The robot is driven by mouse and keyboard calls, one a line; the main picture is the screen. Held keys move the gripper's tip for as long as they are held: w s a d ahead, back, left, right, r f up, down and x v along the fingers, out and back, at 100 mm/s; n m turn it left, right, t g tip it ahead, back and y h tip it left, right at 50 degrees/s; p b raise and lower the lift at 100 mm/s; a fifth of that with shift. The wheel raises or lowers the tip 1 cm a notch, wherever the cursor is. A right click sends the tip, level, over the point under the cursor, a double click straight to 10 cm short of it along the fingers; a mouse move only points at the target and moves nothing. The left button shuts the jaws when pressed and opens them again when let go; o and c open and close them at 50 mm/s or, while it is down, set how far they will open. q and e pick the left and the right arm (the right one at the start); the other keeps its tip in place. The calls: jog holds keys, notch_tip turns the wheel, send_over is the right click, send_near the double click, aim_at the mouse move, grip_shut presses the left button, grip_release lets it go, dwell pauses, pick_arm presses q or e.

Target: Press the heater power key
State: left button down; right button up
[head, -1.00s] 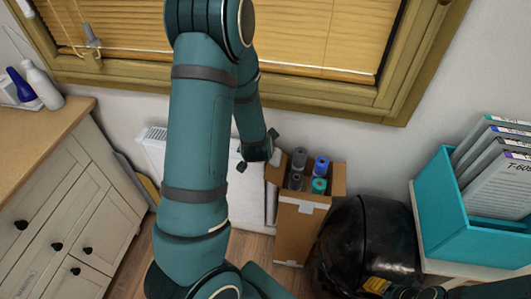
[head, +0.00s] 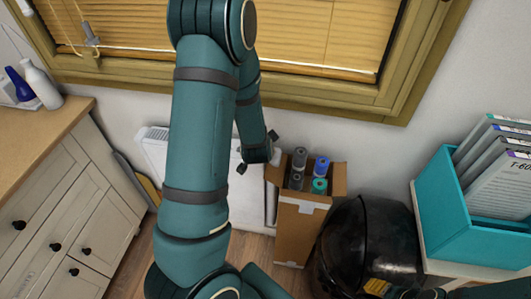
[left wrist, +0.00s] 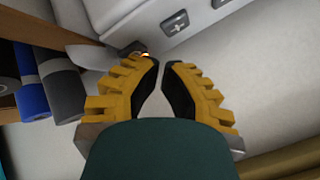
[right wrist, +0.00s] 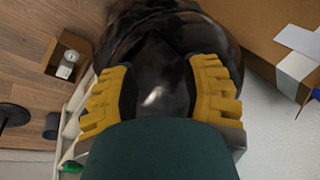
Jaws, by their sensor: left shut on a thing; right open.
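The white wall heater (head: 155,147) stands under the window in the head view, mostly behind my left arm. My left gripper (head: 258,152) is at its upper right part. In the left wrist view the heater (left wrist: 135,12) shows at the top, with a dark key (left wrist: 175,22) bearing a pale mark just beyond the fingertips. I cannot tell which key is the power key. The yellow fingers of my left gripper (left wrist: 161,66) are closed almost together; whatever lies between the tips is hidden. My right gripper (right wrist: 163,80) is open in front of a glossy black bulky object.
A cardboard box (head: 297,235) with several rolls stands right of the heater. The glossy black object (head: 365,235) sits beside it. A teal file box (head: 470,240) is at the right, a drawer cabinet (head: 75,215) at the left. Blinds (head: 315,35) hang above.

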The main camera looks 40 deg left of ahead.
dwell(0.3)
pick_arm(q)
jog(key=shift+r+p, duration=0.6)
notch_tip(320, 180, up, 6)
jog(key=p, duration=0.5)
jog(key=shift+f, duration=0.1)
dwell(0.4)
